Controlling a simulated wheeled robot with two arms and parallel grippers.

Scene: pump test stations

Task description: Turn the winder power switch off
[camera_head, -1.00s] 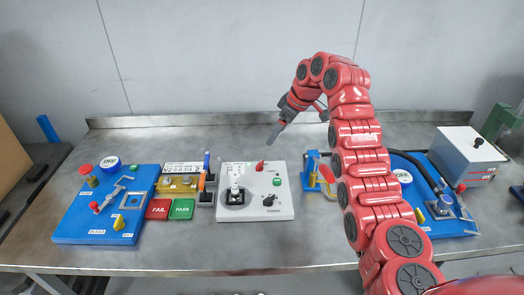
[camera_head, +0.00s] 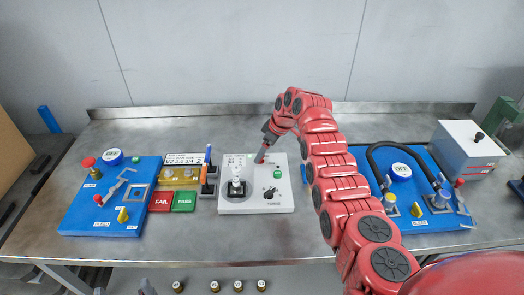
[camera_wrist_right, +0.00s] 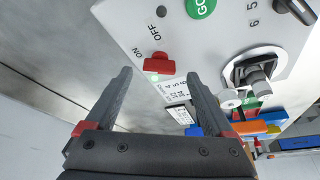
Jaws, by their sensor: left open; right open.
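The winder (camera_head: 230,205) is a white box in the middle of the table. In the right wrist view its panel (camera_wrist_right: 125,15) carries a red power switch (camera_wrist_right: 158,64) beside the ON and OFF labels. My right gripper (camera_head: 260,157) reaches down to the back of the winder and mostly hides the switch in the head view. In the right wrist view my right gripper (camera_wrist_right: 159,75) is open, with the red switch between its fingertips; contact cannot be told.
The winder also has a green GO button (camera_wrist_right: 202,8), a black knob (camera_head: 269,193) and a wound part on a holder (camera_head: 236,186). FAIL (camera_head: 161,201) and PASS (camera_head: 183,201) pads lie to the left. Blue stations (camera_head: 75,215) stand at both sides.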

